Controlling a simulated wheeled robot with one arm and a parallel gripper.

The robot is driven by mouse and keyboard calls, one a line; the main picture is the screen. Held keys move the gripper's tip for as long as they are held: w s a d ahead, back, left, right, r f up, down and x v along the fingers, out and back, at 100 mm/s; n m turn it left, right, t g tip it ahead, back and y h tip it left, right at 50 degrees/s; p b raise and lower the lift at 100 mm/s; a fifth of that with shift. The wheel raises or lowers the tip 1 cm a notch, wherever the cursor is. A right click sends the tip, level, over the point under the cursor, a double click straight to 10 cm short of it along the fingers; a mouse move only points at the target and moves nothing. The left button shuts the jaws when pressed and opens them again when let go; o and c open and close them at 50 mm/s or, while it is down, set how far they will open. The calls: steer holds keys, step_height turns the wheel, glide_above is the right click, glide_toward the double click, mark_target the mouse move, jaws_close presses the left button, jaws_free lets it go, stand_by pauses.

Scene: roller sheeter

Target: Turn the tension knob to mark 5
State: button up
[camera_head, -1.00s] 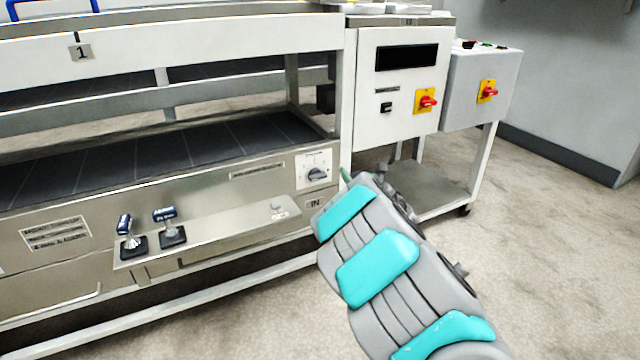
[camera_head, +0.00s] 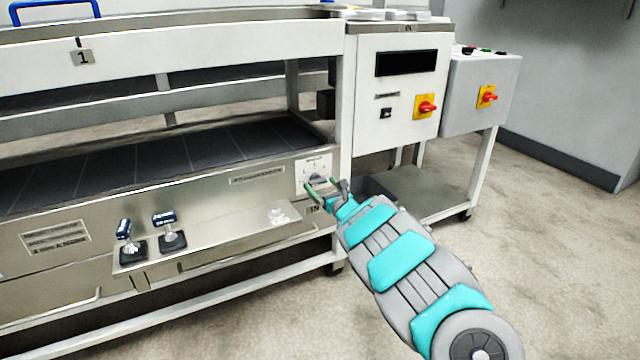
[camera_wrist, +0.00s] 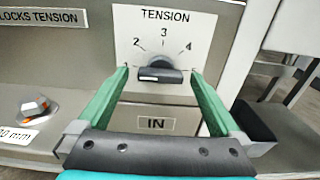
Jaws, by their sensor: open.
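The tension knob (camera_wrist: 160,75) is a dark knob with a wide bar-shaped grip on a white dial plate (camera_wrist: 163,30) headed TENSION. Marks 2, 3 and 4 show above it; marks 1 and 5 cannot be read by the fingertips. My gripper (camera_wrist: 161,77) is open, with one green finger on each side of the knob and visible gaps between. In the head view, my gripper (camera_head: 323,187) is at the dial plate (camera_head: 314,168) and partly covers the knob (camera_head: 317,181).
The knob sits on the sheeter's metal front panel (camera_head: 215,195), above an IN label (camera_wrist: 156,124). A ledge (camera_head: 225,226) with two levers (camera_head: 168,232) juts out to the left. A white control box (camera_head: 395,85) with a red switch (camera_head: 426,106) stands to the right.

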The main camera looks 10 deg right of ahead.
steer(key=shift+w+a, duration=0.2)
steer(key=shift+w, duration=0.5)
steer(key=shift+c, duration=0.2)
steer(key=c, duration=1.3)
steer(key=shift+o, duration=0.2)
